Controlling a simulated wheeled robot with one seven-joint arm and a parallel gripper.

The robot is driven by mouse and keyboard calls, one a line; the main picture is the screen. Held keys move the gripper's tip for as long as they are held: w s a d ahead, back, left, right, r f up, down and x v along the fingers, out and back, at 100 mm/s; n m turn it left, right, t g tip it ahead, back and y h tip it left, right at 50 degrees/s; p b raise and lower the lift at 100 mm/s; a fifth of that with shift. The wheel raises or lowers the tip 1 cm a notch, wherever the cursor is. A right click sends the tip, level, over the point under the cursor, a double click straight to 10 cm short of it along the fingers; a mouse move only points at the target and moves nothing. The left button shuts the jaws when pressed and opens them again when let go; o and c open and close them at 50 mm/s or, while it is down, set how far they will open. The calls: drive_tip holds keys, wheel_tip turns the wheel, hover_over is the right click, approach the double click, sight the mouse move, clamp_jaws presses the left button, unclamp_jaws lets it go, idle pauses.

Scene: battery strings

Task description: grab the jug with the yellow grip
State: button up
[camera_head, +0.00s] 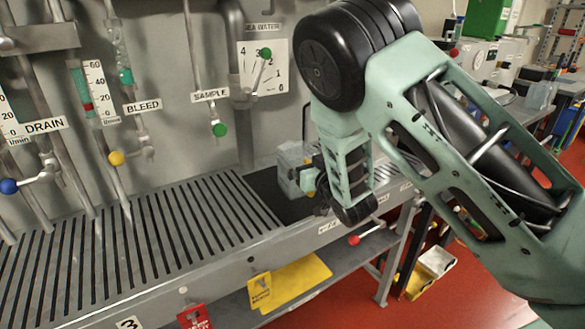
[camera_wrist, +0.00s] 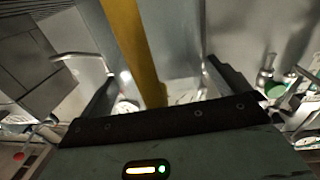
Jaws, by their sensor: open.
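The jug (camera_head: 289,157) is a pale, see-through container on the dark section at the right end of the slatted bench. Part of its yellow grip (camera_head: 309,191) shows beside my gripper (camera_head: 316,179), which hides much of the jug's right side. In the wrist view the yellow grip (camera_wrist: 135,48) is a long upright strip between the two dark fingers of my gripper (camera_wrist: 163,70), nearer the left finger. Both fingers stand apart from the grip. The jug's pale body (camera_wrist: 180,42) seems to lie behind and right of the strip. My gripper is open.
The slatted bench (camera_head: 168,232) is clear to the left. A wall panel with pipes, gauges and coloured valve knobs stands behind it. A red-knobbed lever (camera_head: 355,240) sticks out at the front edge. Another clear container (camera_head: 541,93) stands on the far right bench.

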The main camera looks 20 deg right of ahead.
drive_tip(key=c, duration=1.2)
